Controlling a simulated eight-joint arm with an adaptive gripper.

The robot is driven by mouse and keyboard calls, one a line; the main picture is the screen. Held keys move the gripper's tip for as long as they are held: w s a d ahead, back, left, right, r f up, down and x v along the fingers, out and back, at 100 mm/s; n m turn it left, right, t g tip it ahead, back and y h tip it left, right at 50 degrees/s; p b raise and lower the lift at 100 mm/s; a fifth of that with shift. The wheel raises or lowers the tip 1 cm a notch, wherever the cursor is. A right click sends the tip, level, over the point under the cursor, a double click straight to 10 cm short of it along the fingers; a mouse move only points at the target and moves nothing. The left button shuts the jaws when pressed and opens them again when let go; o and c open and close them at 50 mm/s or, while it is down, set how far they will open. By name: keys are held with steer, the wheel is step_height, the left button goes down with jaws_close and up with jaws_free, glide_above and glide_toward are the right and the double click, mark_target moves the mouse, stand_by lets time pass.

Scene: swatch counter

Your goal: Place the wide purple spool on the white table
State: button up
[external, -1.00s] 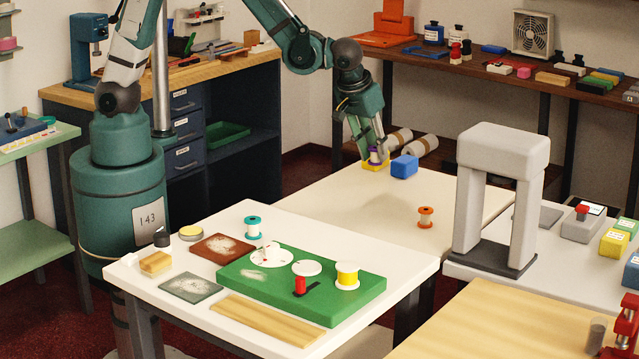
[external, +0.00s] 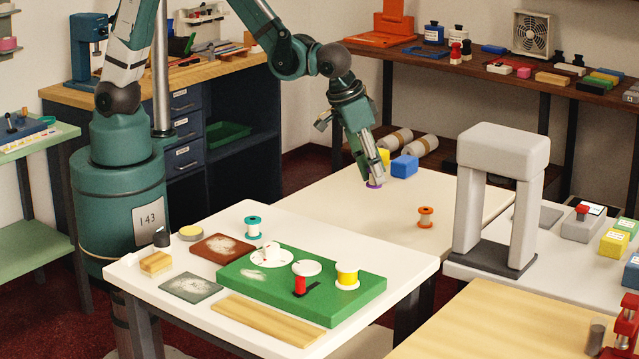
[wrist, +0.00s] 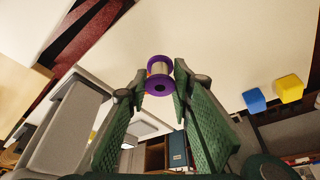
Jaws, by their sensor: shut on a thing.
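The purple spool (wrist: 157,88) has purple flanges and a pale wound middle. In the wrist view it is held between the two fingertips of my gripper (wrist: 159,80), which is shut on it. In the external view my gripper (external: 376,177) points down over the far cream-white table, and only a bit of purple (external: 374,184) shows below the fingertips. I cannot tell whether the spool touches the tabletop. The nearer white table (external: 145,275) stands in front, to the left, apart from the spool.
A yellow block (external: 384,156) and a blue block (external: 404,167) stand close behind my gripper. An orange spool (external: 426,217) stands to the right. A grey arch (external: 503,150) stands further right. The nearer table carries a green board (external: 330,308) with spools.

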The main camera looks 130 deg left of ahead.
steer(key=w+d+m+h, duration=0.1)
steer(key=w+d+m, duration=0.1)
steer(key=d, duration=0.8)
steer(key=w+d+r+m+t+h, duration=0.1)
steer(key=d+m, duration=0.4)
steer(key=d, duration=0.5)
steer(key=w+d+r+m+h, duration=0.1)
steer(key=w+d+m, duration=0.2)
steer(key=d, duration=0.8)
steer(key=shift+w+r+t, duration=0.25)
steer(key=shift+w+t, duration=0.15)
steer(key=shift+w, duration=0.15)
steer(key=shift+s, duration=0.1)
steer(key=s+a+r+m+h+p, duration=0.1)
steer(key=s+r+m, duration=0.1)
steer(key=s, duration=1.2)
steer(key=shift+f+b, duration=0.35)
steer(key=shift+f, duration=2.55)
steer(key=shift+f, duration=0.1)
steer(key=shift+f+b, duration=0.45)
steer(key=shift+f, duration=1.55)
